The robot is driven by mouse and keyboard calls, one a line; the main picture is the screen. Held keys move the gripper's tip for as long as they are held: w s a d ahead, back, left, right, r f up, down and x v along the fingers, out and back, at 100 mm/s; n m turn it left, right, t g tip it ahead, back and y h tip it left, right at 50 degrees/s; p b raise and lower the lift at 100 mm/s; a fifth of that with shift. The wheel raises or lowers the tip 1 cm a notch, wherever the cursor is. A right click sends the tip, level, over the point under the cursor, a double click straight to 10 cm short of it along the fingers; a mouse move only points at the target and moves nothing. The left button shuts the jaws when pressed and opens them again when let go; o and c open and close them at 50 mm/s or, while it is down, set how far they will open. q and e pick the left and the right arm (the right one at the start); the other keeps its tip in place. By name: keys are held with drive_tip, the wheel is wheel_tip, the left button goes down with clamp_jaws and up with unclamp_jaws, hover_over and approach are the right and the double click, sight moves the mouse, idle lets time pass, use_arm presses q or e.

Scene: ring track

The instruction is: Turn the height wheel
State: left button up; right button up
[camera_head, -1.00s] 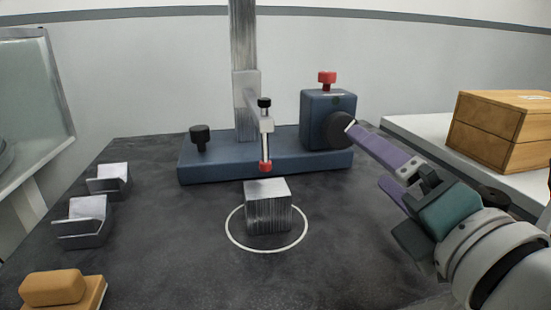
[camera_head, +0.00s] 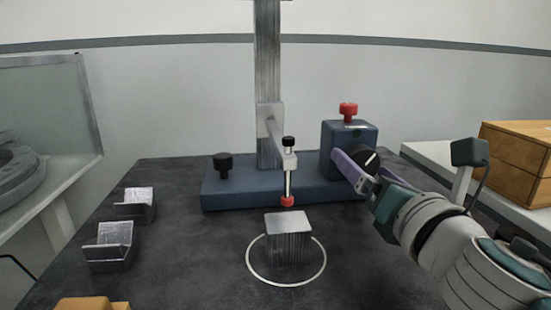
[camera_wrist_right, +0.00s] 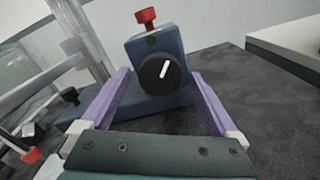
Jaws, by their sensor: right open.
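The height wheel is a black round knob with a white line (camera_head: 371,160) on the front of a blue housing (camera_head: 350,136) with a red knob (camera_head: 348,110) on top. In the right wrist view the wheel (camera_wrist_right: 161,74) sits between and beyond the purple fingers. My right gripper (camera_head: 362,168) is open, its fingers on either side of the wheel; whether they touch it I cannot tell. The stand's blue base (camera_head: 240,192) carries a metal column (camera_head: 268,90) and an arm with a red-tipped probe (camera_head: 288,190), above a metal block (camera_head: 288,235). My left gripper is not in view.
A white ring (camera_head: 249,270) is marked around the block on the dark table. Two metal V-shaped holders (camera_head: 110,250) stand at the left. A wooden box (camera_head: 515,150) stands on a pale surface at the right. The table's front middle is clear.

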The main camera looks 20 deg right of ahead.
drive_tip(key=shift+w+d, duration=0.2)
drive_tip(key=shift+w, duration=0.5)
drive_tip(key=c, duration=1.4)
drive_tip(key=shift+o, duration=0.2)
